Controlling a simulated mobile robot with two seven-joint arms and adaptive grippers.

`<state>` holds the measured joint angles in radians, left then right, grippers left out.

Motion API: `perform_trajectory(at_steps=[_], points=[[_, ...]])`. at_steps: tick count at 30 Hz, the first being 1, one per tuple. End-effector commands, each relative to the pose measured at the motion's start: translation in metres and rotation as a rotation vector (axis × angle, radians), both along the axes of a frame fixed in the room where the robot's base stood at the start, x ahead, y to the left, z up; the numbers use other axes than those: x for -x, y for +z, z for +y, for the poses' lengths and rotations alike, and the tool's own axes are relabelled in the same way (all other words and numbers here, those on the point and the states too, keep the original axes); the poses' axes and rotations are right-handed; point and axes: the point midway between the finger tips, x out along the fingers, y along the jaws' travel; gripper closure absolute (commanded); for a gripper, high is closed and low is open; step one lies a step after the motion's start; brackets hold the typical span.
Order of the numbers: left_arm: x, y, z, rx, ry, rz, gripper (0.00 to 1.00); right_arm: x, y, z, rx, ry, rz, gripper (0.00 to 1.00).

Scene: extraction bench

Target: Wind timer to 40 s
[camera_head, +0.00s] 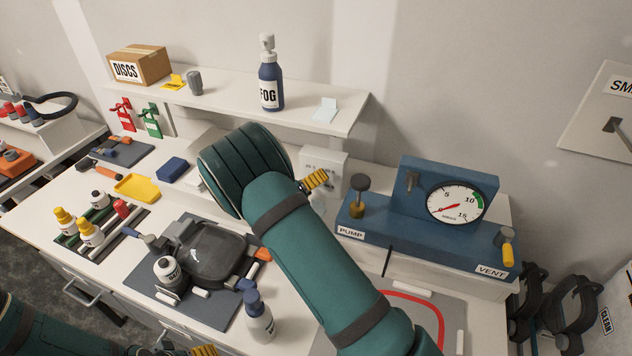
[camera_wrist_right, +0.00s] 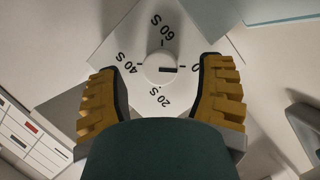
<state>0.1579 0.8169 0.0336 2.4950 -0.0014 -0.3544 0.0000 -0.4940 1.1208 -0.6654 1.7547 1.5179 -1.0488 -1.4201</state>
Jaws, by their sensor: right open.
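The timer (camera_head: 326,166) is a white box on the bench under the shelf, partly hidden behind my right arm in the head view. In the right wrist view its white dial plate (camera_wrist_right: 140,32) carries the marks 0, 20 S, 40 S and 60 S. The round white knob (camera_wrist_right: 160,68) has a dark pointer line directed at the 0 mark. My right gripper (camera_wrist_right: 160,72) is open, its yellow fingers on either side of the knob with gaps visible. One of its fingers shows in the head view (camera_head: 315,180). My left gripper (camera_head: 203,351) barely shows at the bottom edge.
A blue pump unit (camera_head: 420,232) with a gauge stands right of the timer. A shelf (camera_head: 220,104) with a FOG bottle (camera_head: 270,82) overhangs behind. A grey mat (camera_head: 145,291) with a dark pan and bottles lies left of my right arm. A blue block (camera_head: 172,169) is farther left.

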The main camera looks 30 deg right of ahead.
Motion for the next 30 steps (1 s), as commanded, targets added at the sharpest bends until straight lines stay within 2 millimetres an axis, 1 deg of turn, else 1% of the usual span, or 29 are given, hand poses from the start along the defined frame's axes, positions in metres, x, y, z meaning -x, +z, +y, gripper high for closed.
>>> perform_trajectory(at_steps=[3,6,14,15,17,18,20,21,30], points=[[0.0,0.0007,-0.0001,0.0,0.0,0.0,0.32,-0.0034,-0.002,-0.0084,0.002,0.001,0.0,0.32],[0.0,0.0007,-0.0001,0.0,0.0,0.0,0.32,-0.0048,-0.0027,-0.0115,0.001,0.001,0.001,0.32],[0.0,0.0007,-0.0001,0.0,0.0,0.0,0.32,-0.0051,-0.0029,-0.0121,0.001,0.001,0.001,0.32],[0.0,0.0007,-0.0001,0.0,0.0,0.0,0.32,-0.0049,-0.0029,-0.012,0.001,0.001,0.001,0.41],[0.0,0.0007,-0.0001,0.0,0.0,0.0,0.32,-0.0049,-0.0029,-0.012,0.001,0.001,0.001,0.62],[0.0,0.0007,-0.0001,0.0,0.0,0.0,0.32,-0.0049,-0.0028,-0.012,0.001,0.001,0.001,0.76],[0.0,0.0007,-0.0001,0.0,0.0,0.0,0.32,-0.0049,-0.0028,-0.012,0.001,0.001,0.001,0.97],[0.0,0.0007,-0.0001,0.0,0.0,0.0,0.32,-0.0048,-0.0028,-0.0119,0.001,0.001,0.001,1.0],[0.0,0.0007,-0.0001,0.0,0.0,0.0,0.32,-0.0044,-0.0026,-0.0122,-0.021,-0.001,-0.023,1.0]])
